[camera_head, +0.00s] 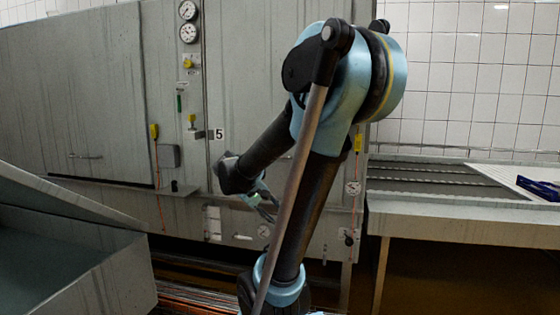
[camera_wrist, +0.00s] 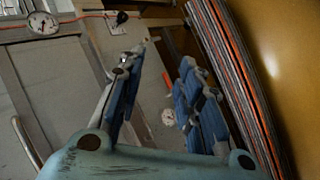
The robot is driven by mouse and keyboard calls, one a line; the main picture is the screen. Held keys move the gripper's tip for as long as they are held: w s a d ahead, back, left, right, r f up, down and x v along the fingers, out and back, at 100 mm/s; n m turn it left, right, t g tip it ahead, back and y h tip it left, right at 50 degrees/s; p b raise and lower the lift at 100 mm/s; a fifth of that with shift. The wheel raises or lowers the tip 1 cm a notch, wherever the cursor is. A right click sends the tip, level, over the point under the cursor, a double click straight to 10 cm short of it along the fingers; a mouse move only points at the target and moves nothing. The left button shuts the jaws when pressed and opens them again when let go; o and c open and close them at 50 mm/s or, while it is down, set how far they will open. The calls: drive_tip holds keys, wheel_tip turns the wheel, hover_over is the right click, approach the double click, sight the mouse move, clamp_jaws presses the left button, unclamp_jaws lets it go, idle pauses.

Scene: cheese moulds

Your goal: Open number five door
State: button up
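The number 5 label (camera_head: 219,134) is on the grey metal cabinet, left of my arm. The door panel (camera_head: 240,60) beside and above the label is largely hidden behind my arm, and I cannot make out its handle in the head view. My gripper (camera_head: 265,203) is in front of the lower part of this panel, partly hidden by my arm. In the wrist view my gripper (camera_wrist: 158,72) has its two blue-padded fingers apart with nothing held between them. A curved metal bar (camera_wrist: 24,142), perhaps a handle, shows at the left edge there, apart from the fingers.
Another cabinet door with a handle (camera_head: 85,157) is at left. Gauges (camera_head: 188,33) and yellow valves (camera_head: 191,119) sit between the doors. A grey open bin (camera_head: 60,250) is at front left. A metal counter (camera_head: 450,216) stands at right with a blue object (camera_head: 537,188) on it.

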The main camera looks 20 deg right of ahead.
drive_tip(key=w+a+r+t+h, duration=0.15)
drive_tip(key=w+r+h, duration=0.4)
drive_tip(key=w, duration=0.65)
drive_tip(key=w+a+r+h, duration=0.3)
drive_tip(key=w+r+h, duration=0.25)
drive_tip(key=w, duration=0.55)
drive_tip(key=shift+m, duration=0.4)
drive_tip(key=x, duration=1.7)
drive_tip(key=shift+w+d, duration=0.1)
drive_tip(key=shift+d, duration=0.05)
drive_tip(key=shift+r, duration=0.1)
clamp_jaws()
